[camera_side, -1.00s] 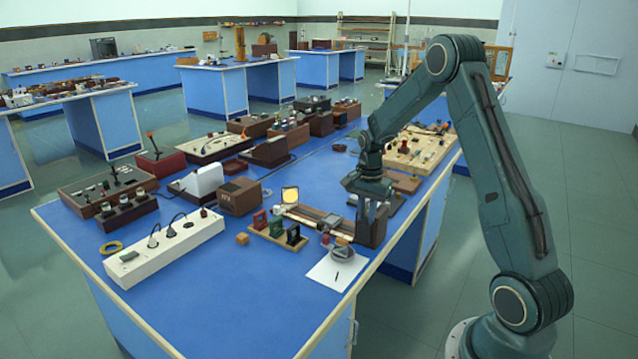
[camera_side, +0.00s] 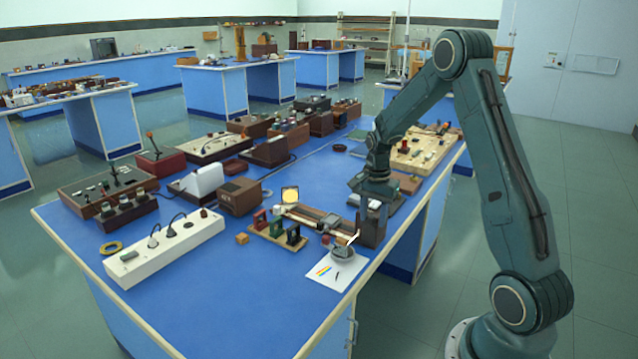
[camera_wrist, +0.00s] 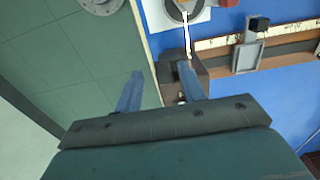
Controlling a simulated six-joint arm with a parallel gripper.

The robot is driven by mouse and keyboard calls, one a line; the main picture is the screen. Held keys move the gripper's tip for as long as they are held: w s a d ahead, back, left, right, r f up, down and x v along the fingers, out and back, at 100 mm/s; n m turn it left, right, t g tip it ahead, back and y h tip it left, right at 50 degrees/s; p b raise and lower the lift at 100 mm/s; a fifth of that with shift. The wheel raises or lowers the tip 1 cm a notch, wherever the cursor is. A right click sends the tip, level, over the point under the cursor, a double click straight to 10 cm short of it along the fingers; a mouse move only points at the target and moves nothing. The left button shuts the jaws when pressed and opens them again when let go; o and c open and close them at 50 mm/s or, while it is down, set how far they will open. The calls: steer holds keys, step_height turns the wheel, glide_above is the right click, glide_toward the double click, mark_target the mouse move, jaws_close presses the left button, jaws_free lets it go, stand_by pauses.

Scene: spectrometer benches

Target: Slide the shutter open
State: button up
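The dark brown lamp box (camera_side: 372,232) stands at the near right end of the optical bench. It shows in the wrist view (camera_wrist: 199,73) partly behind my fingers. The shutter itself is too small or hidden to make out clearly. A white beam (camera_wrist: 187,35) runs from the box to the round grey prism table (camera_side: 342,252). A rainbow band (camera_side: 323,271) lies on the white paper (camera_side: 345,275). My gripper (camera_wrist: 160,82) is above and beside the box, fingers apart. The right finger overlaps the box in the wrist view; contact cannot be told. Nothing shows held between them.
The optical rail (camera_wrist: 220,55) with a grey holder (camera_wrist: 247,55) lies right of the box in the wrist view. The blue front area of the bench (camera_side: 240,300) is clear.

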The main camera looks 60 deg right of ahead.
step_height(320, 180, up, 14)
steer(key=shift+f, duration=0.15)
stand_by(0.6)
steer(key=s+a+r+n+t, duration=0.1)
steer(key=s+a+r+n, duration=0.25)
steer(key=a, duration=0.45)
steer(key=s+a+r+n+t, duration=0.1)
steer(key=s+a+r+n, duration=0.1)
steer(key=a+r+n, duration=0.4)
steer(key=s+a+f+n+t, duration=0.2)
steer(key=s+a+n, duration=0.6)
steer(key=s+a, duration=0.4)
steer(key=shift+s+t, duration=0.45)
steer(key=shift+t, duration=0.35)
